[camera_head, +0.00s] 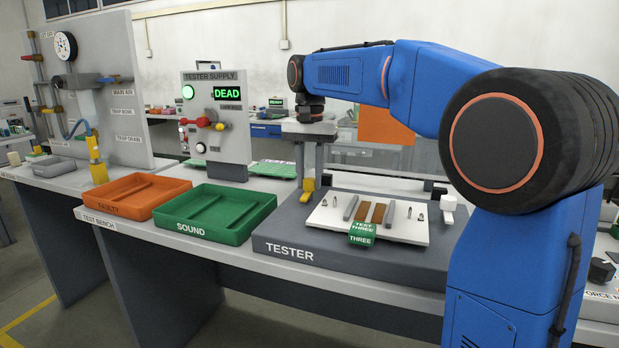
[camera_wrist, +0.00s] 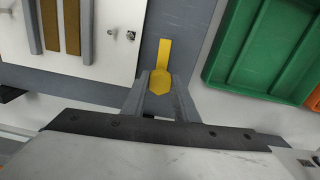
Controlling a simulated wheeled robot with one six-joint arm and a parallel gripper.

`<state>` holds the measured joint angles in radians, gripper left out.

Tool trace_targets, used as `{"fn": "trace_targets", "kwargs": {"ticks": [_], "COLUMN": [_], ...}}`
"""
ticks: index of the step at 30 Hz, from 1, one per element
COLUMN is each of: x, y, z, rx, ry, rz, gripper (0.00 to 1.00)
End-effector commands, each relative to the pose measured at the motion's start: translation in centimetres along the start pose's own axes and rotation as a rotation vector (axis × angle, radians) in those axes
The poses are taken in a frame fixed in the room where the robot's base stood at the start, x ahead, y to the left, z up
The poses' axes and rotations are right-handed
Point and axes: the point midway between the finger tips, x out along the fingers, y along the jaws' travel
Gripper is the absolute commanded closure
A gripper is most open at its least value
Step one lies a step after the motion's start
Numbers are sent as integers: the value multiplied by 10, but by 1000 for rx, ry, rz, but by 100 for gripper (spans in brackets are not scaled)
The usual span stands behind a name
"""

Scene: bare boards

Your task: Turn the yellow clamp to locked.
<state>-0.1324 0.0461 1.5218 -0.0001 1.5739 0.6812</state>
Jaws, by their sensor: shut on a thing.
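The yellow clamp (camera_head: 306,196) stands on the grey tester base (camera_head: 275,238), beside the left edge of the white plate (camera_head: 330,222). My gripper (camera_head: 308,178) reaches down from above. Its two fingers (camera_wrist: 160,82) sit on either side of the knob and are shut on it.
A green SOUND tray (camera_head: 228,230) and an orange FAULTY tray (camera_head: 130,208) stand left of the tester, both empty. The tester supply panel (camera_head: 200,140) behind reads DEAD, with a red-handled valve-like control on it.

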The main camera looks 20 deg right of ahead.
Motion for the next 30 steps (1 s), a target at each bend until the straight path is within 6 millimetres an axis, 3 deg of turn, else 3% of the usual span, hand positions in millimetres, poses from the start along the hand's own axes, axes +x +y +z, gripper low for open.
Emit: {"fn": "trace_targets", "kwargs": {"ticks": [30], "x": [0], "y": [1], "z": [-1], "rx": [-912], "ry": [1], "rz": [0], "gripper": [96]}}
